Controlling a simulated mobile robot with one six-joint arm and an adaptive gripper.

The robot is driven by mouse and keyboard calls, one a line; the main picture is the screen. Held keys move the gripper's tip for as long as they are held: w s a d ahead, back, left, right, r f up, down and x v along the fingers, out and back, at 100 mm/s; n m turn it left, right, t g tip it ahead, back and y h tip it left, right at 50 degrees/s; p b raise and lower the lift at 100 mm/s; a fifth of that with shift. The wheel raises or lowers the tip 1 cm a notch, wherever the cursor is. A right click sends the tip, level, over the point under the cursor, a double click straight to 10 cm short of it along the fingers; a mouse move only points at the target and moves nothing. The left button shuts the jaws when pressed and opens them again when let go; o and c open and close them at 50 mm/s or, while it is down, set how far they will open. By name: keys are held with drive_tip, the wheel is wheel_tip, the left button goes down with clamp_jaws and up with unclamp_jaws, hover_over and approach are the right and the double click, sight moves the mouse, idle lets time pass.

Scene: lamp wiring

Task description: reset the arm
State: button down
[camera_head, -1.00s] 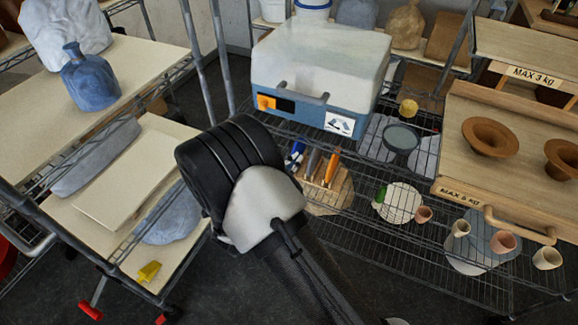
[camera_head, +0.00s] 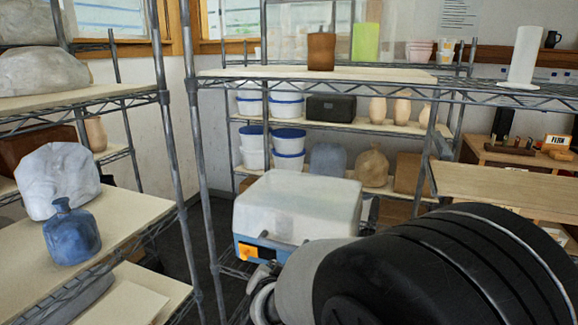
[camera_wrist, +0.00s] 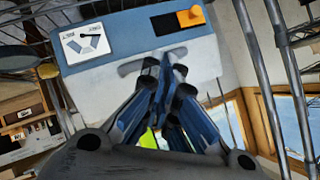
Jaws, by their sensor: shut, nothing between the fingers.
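My arm (camera_head: 420,270) fills the lower right of the head view, its thick black and grey links close to the camera. My gripper (camera_wrist: 163,72) shows in the wrist view with its blue-grey fingers closed together and nothing between them. Behind the fingers is a blue and white box (camera_wrist: 205,60) with a grey handle, an orange latch and a white label. The same box (camera_head: 300,200) stands on a wire shelf in the head view, its lower right hidden by my arm.
A wire rack (camera_head: 185,90) with metal posts stands close at left, holding a blue bottle (camera_head: 71,232) and a pale wrapped lump (camera_head: 57,180). An upper shelf (camera_head: 400,75) carries a brown cup (camera_head: 321,51), a green item (camera_head: 366,42) and a white roll (camera_head: 523,57). Wooden boards (camera_head: 500,185) are at right.

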drive_tip(key=s+d+r+n+g+y, duration=0.1)
drive_tip(key=s+d+r+n+g, duration=0.1)
drive_tip(key=s+d+r, duration=0.3)
drive_tip(key=s+d+r+n+g+y, duration=0.1)
drive_tip(key=s+d+r+n, duration=0.1)
drive_tip(key=s, duration=0.6)
drive_tip(key=s+d+g+h, duration=0.1)
drive_tip(key=s+d, duration=0.2)
drive_tip(key=s, duration=0.4)
drive_tip(key=s+d+f+n+g, duration=0.1)
drive_tip(key=s+d+g, duration=0.1)
drive_tip(key=s+d, duration=0.2)
drive_tip(key=s+d+n+g+h, duration=0.1)
drive_tip(key=s+d, duration=0.3)
drive_tip(key=s, duration=0.5)
drive_tip(key=shift+s+f+g+h, duration=0.15)
drive_tip(key=shift+s+g+h, duration=0.15)
drive_tip(key=shift+d, duration=0.1)
